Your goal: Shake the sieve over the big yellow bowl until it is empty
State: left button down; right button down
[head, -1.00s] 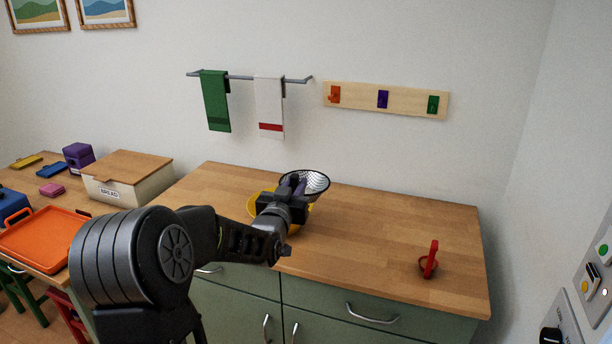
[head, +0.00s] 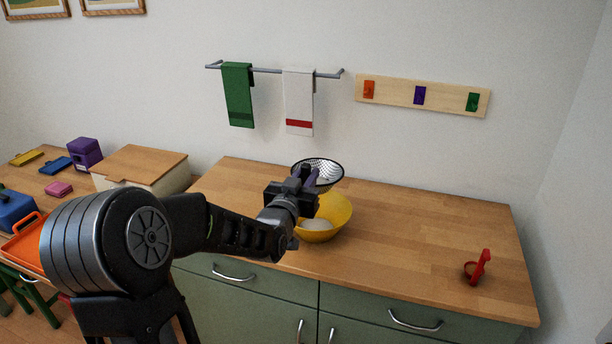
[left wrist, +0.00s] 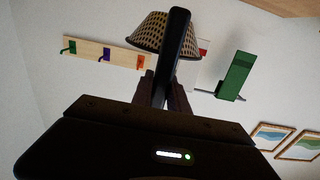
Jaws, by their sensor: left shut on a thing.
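The big yellow bowl (head: 338,214) stands on the wooden counter, partly hidden by my left gripper and wrist. White stuff (head: 316,224) lies in the bowl. In the head view the sieve is above the bowl's far side. I cannot tell what is left inside the sieve. My right gripper is out of view.
A red upright thing (head: 481,267) stands at the counter's right end. The counter (head: 420,225) between it and the bowl is clear. Behind are a towel rail (head: 270,70) and a hook board (head: 425,95). A bread box (head: 140,168) and orange tray (head: 25,240) are left.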

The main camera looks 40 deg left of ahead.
pick_arm(q)
jog(key=shift+f+b, duration=0.95)
jog(key=shift+f, duration=1.4)
